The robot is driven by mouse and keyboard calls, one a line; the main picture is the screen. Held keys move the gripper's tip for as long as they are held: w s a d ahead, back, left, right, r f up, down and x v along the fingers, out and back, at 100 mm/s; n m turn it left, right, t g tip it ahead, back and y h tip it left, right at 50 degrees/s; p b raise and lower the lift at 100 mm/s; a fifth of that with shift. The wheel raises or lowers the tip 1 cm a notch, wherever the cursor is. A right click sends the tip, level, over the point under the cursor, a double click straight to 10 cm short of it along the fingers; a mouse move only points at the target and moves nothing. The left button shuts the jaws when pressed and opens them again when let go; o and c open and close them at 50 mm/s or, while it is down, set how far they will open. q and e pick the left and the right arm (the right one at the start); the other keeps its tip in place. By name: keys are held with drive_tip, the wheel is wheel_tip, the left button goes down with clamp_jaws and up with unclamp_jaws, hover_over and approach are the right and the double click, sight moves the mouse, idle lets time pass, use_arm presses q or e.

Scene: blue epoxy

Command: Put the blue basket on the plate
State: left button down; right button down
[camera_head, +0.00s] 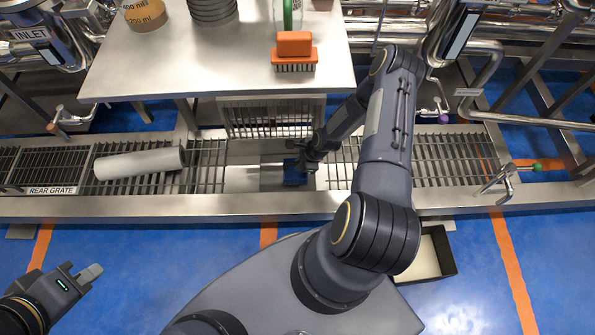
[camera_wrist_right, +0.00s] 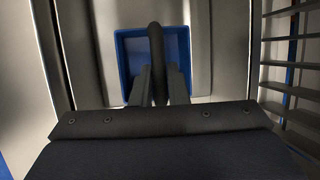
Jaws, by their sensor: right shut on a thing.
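The blue basket (camera_head: 294,173) is in the opening of the floor channel in the head view, partly hidden by my right gripper (camera_head: 304,160). In the right wrist view the basket (camera_wrist_right: 131,55) is a square blue box with a dark arched handle (camera_wrist_right: 156,50) over it. My right gripper (camera_wrist_right: 162,88) is shut on that handle. I cannot tell whether the basket rests on anything. A flat bare steel plate (camera_head: 241,179) lies just left of the basket in the head view. My left gripper (camera_head: 92,272) is at the lower left, far from the basket; its jaw state is unclear.
Slatted grates (camera_head: 205,165) flank the opening, with a pale roll (camera_head: 138,163) on the left one. An upright grate (camera_head: 268,118) stands behind it. A steel table (camera_head: 185,65) holds an orange brush (camera_head: 294,46). An open box (camera_head: 432,258) is on the blue floor.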

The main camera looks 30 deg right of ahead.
sight(295, 172)
drive_tip(key=shift+f+b, duration=0.8)
drive_tip(key=shift+f, duration=1.45)
drive_tip(key=shift+f, duration=0.2)
drive_tip(key=c, duration=1.4)
unclamp_jaws()
drive_tip(key=shift+r, duration=0.1)
drive_tip(key=shift+d+r, duration=0.1)
drive_tip(key=shift+r, duration=0.4)
drive_tip(key=p+v, duration=0.4)
drive_tip(key=v, duration=0.7)
drive_tip(key=shift+s+r, duration=0.1)
drive_tip(key=shift+s, duration=0.05)
